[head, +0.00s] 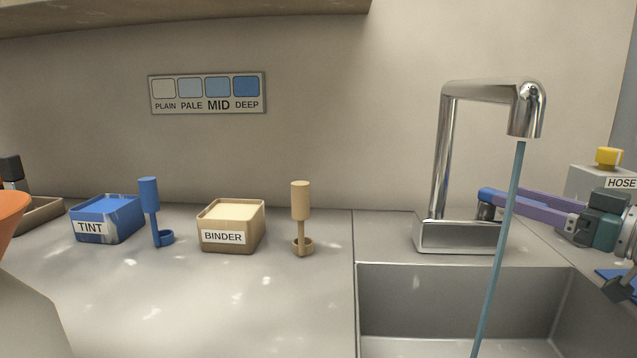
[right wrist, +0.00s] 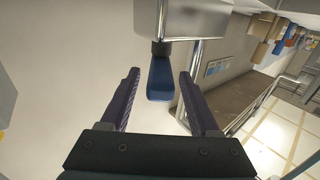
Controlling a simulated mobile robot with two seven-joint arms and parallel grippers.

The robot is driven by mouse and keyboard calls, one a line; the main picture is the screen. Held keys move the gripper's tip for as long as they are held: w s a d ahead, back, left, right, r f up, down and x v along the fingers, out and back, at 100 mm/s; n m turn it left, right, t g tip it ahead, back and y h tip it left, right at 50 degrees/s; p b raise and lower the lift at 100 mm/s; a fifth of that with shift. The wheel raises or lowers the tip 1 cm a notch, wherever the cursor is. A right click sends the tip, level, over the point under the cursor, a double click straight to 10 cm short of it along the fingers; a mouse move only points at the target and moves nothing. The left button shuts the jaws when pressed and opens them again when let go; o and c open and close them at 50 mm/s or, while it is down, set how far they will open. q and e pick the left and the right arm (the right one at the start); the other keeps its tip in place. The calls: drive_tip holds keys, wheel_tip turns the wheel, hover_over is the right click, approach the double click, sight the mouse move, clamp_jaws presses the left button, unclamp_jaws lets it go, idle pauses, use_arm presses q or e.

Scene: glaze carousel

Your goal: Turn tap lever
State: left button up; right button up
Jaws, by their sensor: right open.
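The chrome tap (head: 438,150) stands on a base behind the sink, and a stream of blue water (head: 507,210) falls from its spout. The tap's blue lever (right wrist: 161,80) hangs from a dark collar under the tap base in the right wrist view. My right gripper (right wrist: 158,76) is open, with one purple finger on each side of the lever and a gap to both. My left gripper is not in view.
The metal sink (head: 390,290) lies below the spout. A HOSE box (head: 590,182) with a yellow knob is at right. On the counter are a TINT box (head: 105,220), a blue scoop (head: 150,195), a BINDER box (head: 231,240) and a tan scoop (head: 300,200). A shade chart (head: 207,92) hangs above.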

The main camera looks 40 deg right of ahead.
sight(524, 199)
drive_tip(key=shift+r, duration=0.1)
wheel_tip(524, 199, up, 20)
drive_tip(key=p, duration=1.2)
